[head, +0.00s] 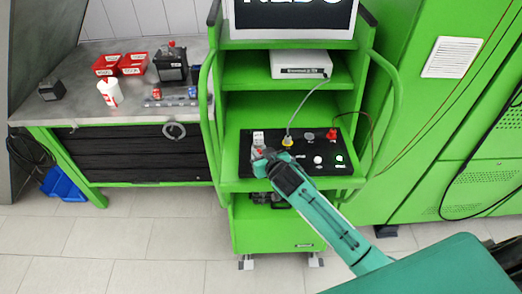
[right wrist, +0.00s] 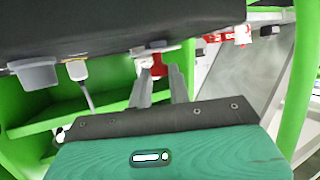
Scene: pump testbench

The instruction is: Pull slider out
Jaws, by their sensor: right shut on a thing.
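My right gripper (head: 259,158) reaches from the lower right to the left end of the black panel (head: 310,171) on the green cart. In the right wrist view its two fingers (right wrist: 160,76) are closed around a small red piece (right wrist: 159,67), which I take to be the slider. In the head view a bit of red shows at the fingertips, just below a small grey-white block (head: 258,137). The gripper hides most of the slider, and I cannot tell how far out it is. My left gripper is not in view.
The panel also bears a plug with a grey cable (head: 287,141), a red knob (head: 331,134) and white buttons. Green cart rails (head: 211,120) stand at either side. A workbench (head: 70,105) with red bins (head: 134,63) is at the left, green cabinets (head: 430,120) at the right.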

